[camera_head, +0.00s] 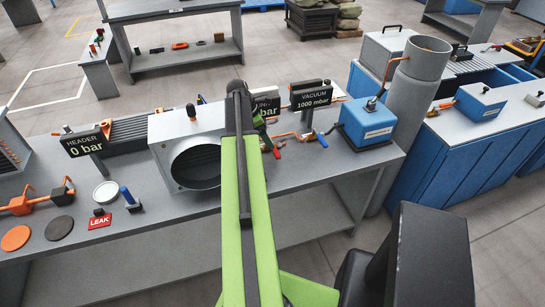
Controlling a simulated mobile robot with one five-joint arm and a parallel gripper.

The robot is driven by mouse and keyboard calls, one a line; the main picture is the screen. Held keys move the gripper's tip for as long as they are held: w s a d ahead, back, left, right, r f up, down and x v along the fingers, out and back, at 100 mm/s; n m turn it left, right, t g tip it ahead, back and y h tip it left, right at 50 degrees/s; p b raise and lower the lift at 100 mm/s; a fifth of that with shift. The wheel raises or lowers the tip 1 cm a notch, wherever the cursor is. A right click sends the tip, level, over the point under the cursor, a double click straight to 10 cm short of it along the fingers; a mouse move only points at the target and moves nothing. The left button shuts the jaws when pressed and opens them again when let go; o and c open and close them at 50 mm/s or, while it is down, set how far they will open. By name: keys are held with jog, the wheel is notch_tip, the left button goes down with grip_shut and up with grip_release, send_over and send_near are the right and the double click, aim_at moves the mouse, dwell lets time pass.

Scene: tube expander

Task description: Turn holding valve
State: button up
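No valve is labelled as the holding valve, so I cannot tell which one it is. A red handle (276,152) shows just right of my green arm, by orange fittings. A blue handle (321,140) stands further right, below the vacuum sign (311,96) reading 1000 mbar. Another blue handle (127,195) stands upright on the left of the bench. My arm reaches over the bench in front of the grey housing with a round opening (190,145). Its far end is mostly hidden behind the arm itself, and I cannot make out the fingers.
The grey bench (60,245) carries a header sign (86,143) reading 0 bar, a red LEAK tag (100,221) and discs. A blue box (368,122) and a grey cylinder (418,85) stand right. A middle sign (266,103) is partly hidden by my arm.

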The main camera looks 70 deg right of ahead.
aim_at(275, 150)
jog(key=b+x, duration=0.7)
jog(key=x, duration=0.2)
jog(key=shift+d+f, duration=0.1)
jog(key=shift+f, duration=0.2)
jog(key=shift+s+r, duration=0.1)
jog(key=shift+c, duration=0.3)
